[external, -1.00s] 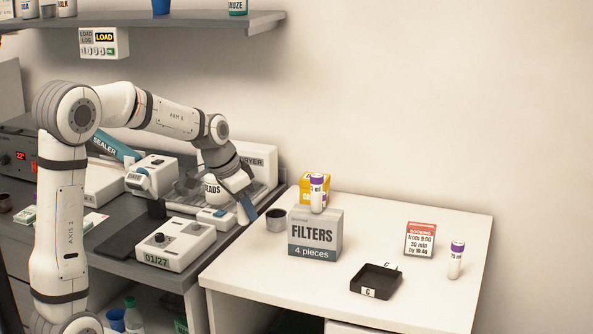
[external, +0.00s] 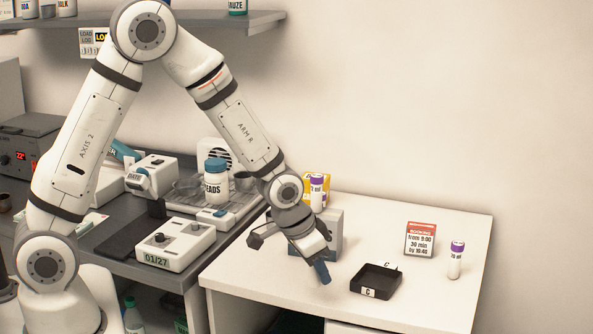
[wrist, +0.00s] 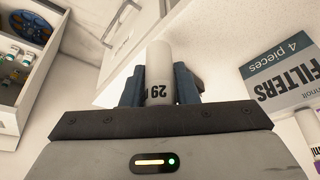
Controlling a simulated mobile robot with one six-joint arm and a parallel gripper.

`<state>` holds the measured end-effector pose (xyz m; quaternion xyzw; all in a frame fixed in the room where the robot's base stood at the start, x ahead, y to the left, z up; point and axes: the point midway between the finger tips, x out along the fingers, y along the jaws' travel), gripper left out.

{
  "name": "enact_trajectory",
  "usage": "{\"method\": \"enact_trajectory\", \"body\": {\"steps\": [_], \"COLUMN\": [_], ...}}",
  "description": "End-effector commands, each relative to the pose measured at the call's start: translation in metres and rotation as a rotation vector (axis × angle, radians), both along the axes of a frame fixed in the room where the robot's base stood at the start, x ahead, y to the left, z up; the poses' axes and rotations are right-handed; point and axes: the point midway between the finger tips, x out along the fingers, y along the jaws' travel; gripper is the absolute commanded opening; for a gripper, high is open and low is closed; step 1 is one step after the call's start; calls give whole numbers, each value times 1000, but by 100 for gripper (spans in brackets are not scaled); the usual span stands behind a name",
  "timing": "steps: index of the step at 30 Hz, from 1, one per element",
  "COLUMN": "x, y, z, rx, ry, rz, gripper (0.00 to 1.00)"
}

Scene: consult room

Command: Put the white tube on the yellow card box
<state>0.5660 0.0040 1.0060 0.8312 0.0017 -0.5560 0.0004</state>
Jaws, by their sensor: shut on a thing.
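My gripper (external: 322,270) is shut on a white tube (wrist: 158,70), which sits between the blue fingers in the wrist view with dark "29" lettering on its side. In the external view the fingers and wrist hide this tube. My gripper is low, in front of the grey and white FILTERS box (external: 335,232), over the white table's front part. The yellow card box (external: 326,180) is behind the FILTERS box, partly covered by a purple-capped white tube (external: 316,194) standing upright. The FILTERS box also shows in the wrist view (wrist: 285,72).
A black tray (external: 376,280) marked C lies right of my gripper. A red-topped booking card (external: 420,239) and another purple-capped tube (external: 455,262) stand farther right. The grey bench on the left holds several devices and a BEADS jar (external: 215,184). The table's back right is clear.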

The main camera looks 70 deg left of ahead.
Motion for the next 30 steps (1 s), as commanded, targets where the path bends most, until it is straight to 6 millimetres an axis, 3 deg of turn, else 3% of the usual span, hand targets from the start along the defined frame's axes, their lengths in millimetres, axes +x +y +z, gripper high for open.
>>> {"method": "enact_trajectory", "body": {"steps": [8,11,21,30], "x": [0,1,0,0], "y": [-5,-5,-4,-4], "z": [9,32,148,208], "rx": [-2,-2,-2,-2], "ry": [-5,-9,-9,-6], "rz": [-4,-4,-3,-3], "gripper": [5,5,5,5]}}
